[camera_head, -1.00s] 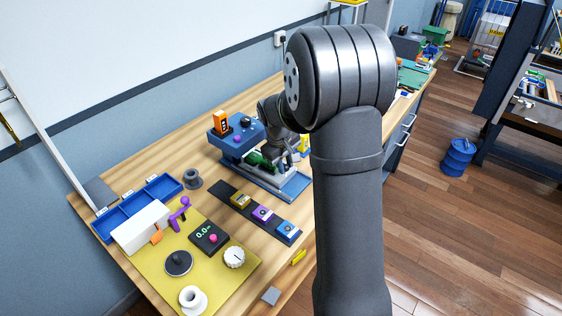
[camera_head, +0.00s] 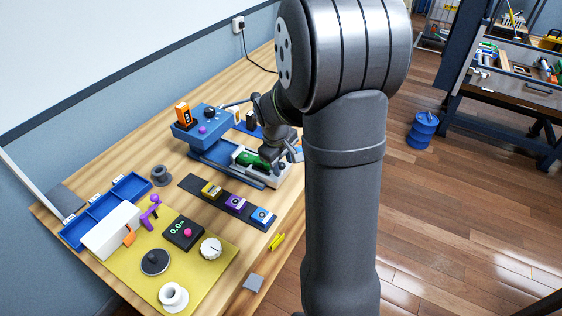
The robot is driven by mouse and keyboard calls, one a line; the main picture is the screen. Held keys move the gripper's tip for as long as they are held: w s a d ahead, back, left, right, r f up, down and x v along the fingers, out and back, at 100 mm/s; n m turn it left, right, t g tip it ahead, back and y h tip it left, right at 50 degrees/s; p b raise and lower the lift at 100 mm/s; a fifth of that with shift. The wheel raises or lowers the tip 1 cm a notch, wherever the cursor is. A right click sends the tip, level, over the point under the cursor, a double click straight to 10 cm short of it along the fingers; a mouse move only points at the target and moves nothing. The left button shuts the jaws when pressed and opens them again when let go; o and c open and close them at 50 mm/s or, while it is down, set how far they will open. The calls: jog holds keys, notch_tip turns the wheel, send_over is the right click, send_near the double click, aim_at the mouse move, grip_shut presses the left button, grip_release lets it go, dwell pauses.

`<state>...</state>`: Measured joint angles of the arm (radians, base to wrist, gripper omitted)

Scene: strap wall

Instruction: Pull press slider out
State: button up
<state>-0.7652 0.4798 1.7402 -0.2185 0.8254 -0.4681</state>
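The blue press (camera_head: 208,128) stands on the wooden bench left of my arm, with an orange display unit on top. Its slider, a pale carriage (camera_head: 268,178) carrying a green piece (camera_head: 247,158), sits at the outer right end of the blue rail (camera_head: 238,174), clear of the press body. My gripper (camera_head: 276,158) is over the slider's far side, close to the green piece. Its fingers are mostly hidden and small, so I cannot see whether they grip anything.
A dark strip with several coloured blocks (camera_head: 236,203) lies in front of the press. A yellow mat (camera_head: 200,262) with a dial, knobs and a display is nearer. A blue tray (camera_head: 88,226) is at left. My arm hides the bench's right part.

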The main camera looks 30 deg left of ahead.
jog(key=s+r, duration=0.3)
jog(key=r, duration=1.4)
jog(key=shift+s+a, duration=0.15)
jog(key=shift+a, duration=0.2)
jog(key=w+f, duration=0.1)
jog(key=f, duration=0.4)
jog(key=w+f, duration=0.1)
jog(key=f, duration=0.5)
jog(key=w+f, duration=0.1)
jog(key=f, duration=0.5)
jog(key=shift+w+d, duration=0.15)
jog(key=shift+d, duration=0.15)
